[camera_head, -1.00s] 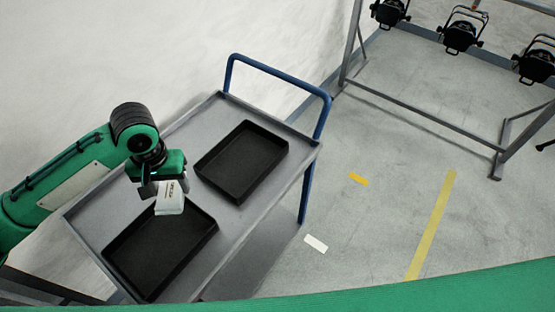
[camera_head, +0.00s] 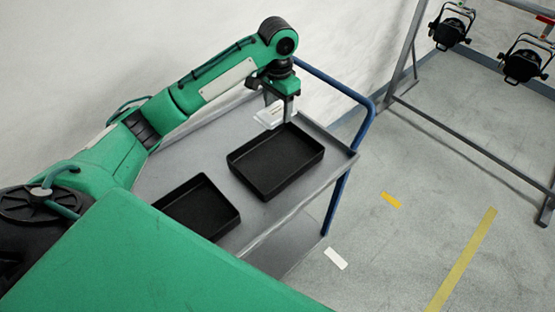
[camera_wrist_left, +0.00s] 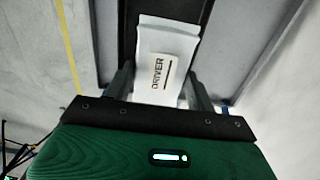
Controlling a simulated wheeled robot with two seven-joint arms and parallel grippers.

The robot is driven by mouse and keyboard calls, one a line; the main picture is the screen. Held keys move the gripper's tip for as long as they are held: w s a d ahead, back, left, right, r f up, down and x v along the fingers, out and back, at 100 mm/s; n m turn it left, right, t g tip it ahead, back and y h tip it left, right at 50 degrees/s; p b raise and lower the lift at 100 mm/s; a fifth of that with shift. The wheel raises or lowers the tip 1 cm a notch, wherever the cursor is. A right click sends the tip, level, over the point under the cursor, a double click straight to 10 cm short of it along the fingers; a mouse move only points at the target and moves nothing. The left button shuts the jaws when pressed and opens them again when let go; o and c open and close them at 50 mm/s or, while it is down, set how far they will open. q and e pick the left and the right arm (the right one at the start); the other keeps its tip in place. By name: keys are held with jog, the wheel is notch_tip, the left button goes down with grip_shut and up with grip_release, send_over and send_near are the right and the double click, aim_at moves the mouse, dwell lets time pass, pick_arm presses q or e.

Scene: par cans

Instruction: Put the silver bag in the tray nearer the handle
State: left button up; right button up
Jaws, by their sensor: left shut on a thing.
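The silver bag (camera_head: 270,115) hangs in my left gripper (camera_head: 277,104), which is shut on it. In the left wrist view the bag (camera_wrist_left: 165,60) shows pale with the word DRIVER, between the two fingers of the gripper (camera_wrist_left: 160,88). In the head view the bag is at the far edge of the tray nearer the blue handle (camera_head: 318,158), seemingly above it; the exact gap cannot be told. That tray is black and looks empty. The other black tray (camera_head: 229,222) also looks empty, its left part hidden by my body. My right gripper is not in view.
Both trays sit on a grey cart (camera_head: 270,212). The blue handle (camera_head: 368,118) rises at its far end. A metal frame with black lamps (camera_head: 524,65) stands at the right. Floor between is clear apart from yellow tape (camera_head: 462,262) and a white strip (camera_head: 336,258).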

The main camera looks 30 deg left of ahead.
aim_at(277, 160)
pick_arm(q)
notch_tip(277, 160, down, 19)
jog(key=p, duration=0.2)
jog(key=shift+f+p, duration=0.15)
jog(key=shift+p, duration=0.2)
jog(key=shift+f, duration=0.1)
jog(key=o, duration=1)
notch_tip(277, 160, up, 12)
jog(key=b, duration=0.1)
jog(key=shift+b, duration=0.35)
